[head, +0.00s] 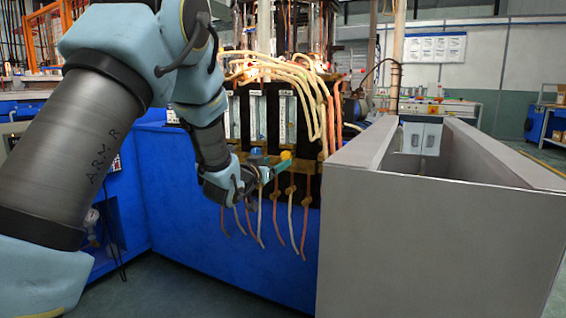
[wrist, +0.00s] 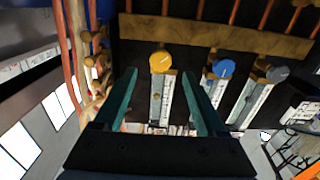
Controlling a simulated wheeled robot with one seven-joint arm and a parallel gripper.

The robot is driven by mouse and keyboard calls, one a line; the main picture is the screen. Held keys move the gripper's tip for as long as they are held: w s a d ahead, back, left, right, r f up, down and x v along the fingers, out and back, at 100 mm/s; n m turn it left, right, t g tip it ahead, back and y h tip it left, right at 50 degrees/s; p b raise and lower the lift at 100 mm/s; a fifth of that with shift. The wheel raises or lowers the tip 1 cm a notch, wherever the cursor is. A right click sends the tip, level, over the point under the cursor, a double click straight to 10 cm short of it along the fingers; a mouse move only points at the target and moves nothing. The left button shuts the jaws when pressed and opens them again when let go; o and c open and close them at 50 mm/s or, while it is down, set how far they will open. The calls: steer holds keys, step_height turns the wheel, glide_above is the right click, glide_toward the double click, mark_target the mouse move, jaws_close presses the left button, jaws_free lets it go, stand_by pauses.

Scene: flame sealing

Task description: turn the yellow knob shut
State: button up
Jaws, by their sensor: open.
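The yellow knob (head: 286,155) sits on the brass-coloured strip at the front of the machine. In the wrist view the yellow knob (wrist: 160,61) shows ahead of the fingers, just above the middle. My gripper (wrist: 163,72) is open, with one green finger on each side of the knob's line. The knob appears between the fingertips, but I cannot tell whether they reach around it. No contact shows. In the head view my gripper (head: 270,172) is just left of and below the yellow knob, its fingers small and partly hidden.
A blue knob (wrist: 223,68) is right of the yellow one in the wrist view, close to a finger. A grey-blue knob (wrist: 277,74) is farther right. Hoses (head: 290,215) hang below the strip. A grey box (head: 430,240) stands at the right in the head view.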

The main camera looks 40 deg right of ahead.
mark_target(285, 158)
steer(key=x, duration=0.5)
steer(key=shift+w+d, duration=0.25)
steer(key=shift+d, duration=0.05)
steer(key=shift+c, duration=0.3)
jaws_close()
